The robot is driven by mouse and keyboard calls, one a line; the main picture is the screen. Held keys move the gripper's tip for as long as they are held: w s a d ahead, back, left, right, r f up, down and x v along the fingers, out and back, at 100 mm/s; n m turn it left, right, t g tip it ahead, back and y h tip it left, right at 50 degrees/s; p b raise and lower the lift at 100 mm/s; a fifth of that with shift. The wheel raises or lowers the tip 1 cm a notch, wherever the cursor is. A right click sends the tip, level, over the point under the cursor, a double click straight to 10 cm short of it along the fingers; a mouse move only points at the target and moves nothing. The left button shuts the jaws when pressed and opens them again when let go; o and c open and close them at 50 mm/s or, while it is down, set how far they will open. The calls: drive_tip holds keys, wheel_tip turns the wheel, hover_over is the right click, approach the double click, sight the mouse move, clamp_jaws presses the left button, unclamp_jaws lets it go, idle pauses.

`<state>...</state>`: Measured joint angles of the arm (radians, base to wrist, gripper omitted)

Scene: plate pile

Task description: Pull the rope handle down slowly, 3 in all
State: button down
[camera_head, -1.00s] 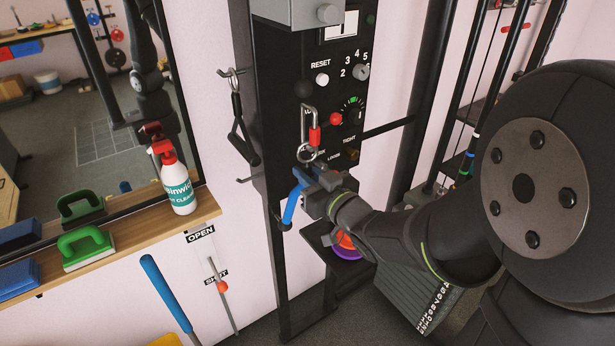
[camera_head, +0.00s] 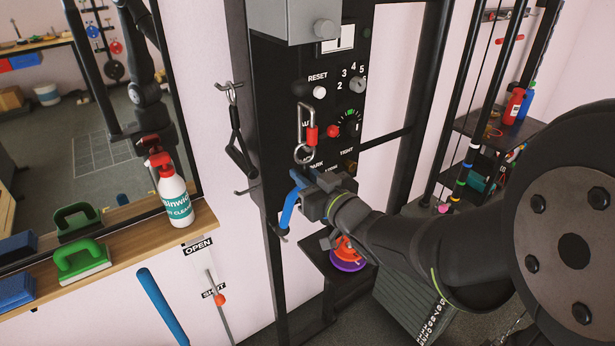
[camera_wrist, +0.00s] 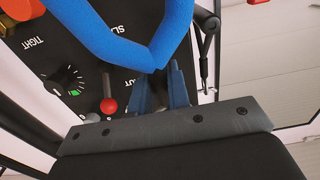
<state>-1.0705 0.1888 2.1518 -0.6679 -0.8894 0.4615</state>
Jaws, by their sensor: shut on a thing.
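A blue V-shaped handle (camera_head: 289,211) hangs in front of the black machine column. A metal carabiner with a red sleeve (camera_head: 311,137) and a ring (camera_head: 304,154) are just above it. My gripper (camera_head: 303,188) is shut on the handle, in front of the lower part of the control panel. In the wrist view, the blue handle (camera_wrist: 115,38) spans the top and its bend sits at my gripper's fingertips (camera_wrist: 160,80). The rope is not clearly visible.
The control panel (camera_head: 349,98) has knobs and a dial. A black triangular handle (camera_head: 238,140) hangs on a hook to its left. A wooden shelf (camera_head: 130,237) holds a spray bottle (camera_head: 174,202) and a green brush (camera_head: 82,257). A weight stack (camera_head: 410,300) stands below.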

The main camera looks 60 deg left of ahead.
drive_tip(key=shift+r, duration=0.85)
drive_tip(key=shift+r, duration=1.15)
drive_tip(key=shift+r, duration=0.4)
